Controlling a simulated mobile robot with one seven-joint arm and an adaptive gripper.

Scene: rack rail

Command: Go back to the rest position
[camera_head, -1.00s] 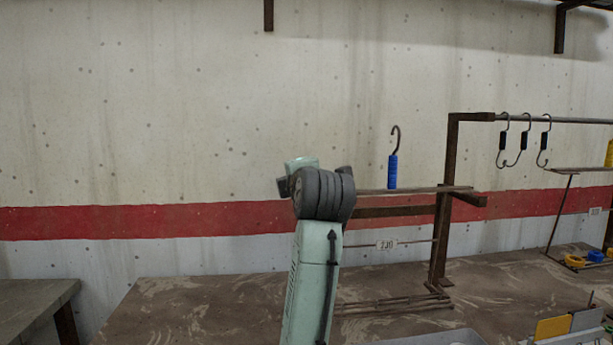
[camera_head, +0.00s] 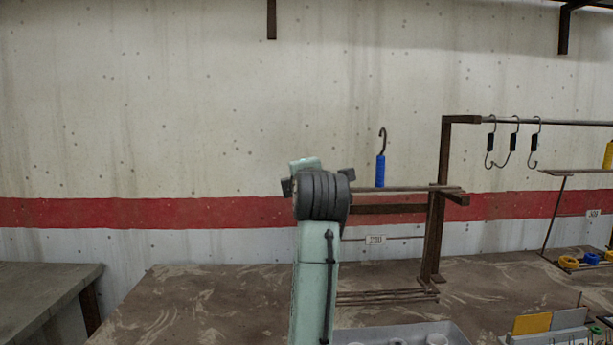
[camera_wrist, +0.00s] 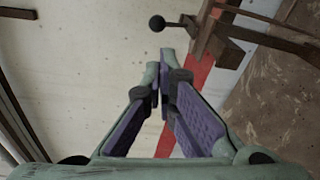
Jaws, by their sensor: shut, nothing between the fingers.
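My gripper (camera_wrist: 163,82) shows in the wrist view with its two fingers close together and nothing between them. The wall and its red stripe lie behind the fingertips. In the head view my raised arm stands in front of the workbench and hides part of the rack's left side; the gripper's fingers cannot be made out there. The rack (camera_head: 437,230) stands on the bench. A blue-handled hook (camera_head: 380,170) stands upright on its shelf (camera_head: 400,189). Several black-gripped hooks (camera_head: 514,142) hang from the rail (camera_head: 560,122) at the right.
A grey bin (camera_head: 455,333) with white items sits at the bench front. Yellow and grey upright pieces (camera_head: 531,324) stand at the lower right. Yellow and blue rings (camera_head: 569,262) lie farther back. Another table (camera_head: 45,285) is at the left. The bench's left part (camera_head: 210,300) is clear.

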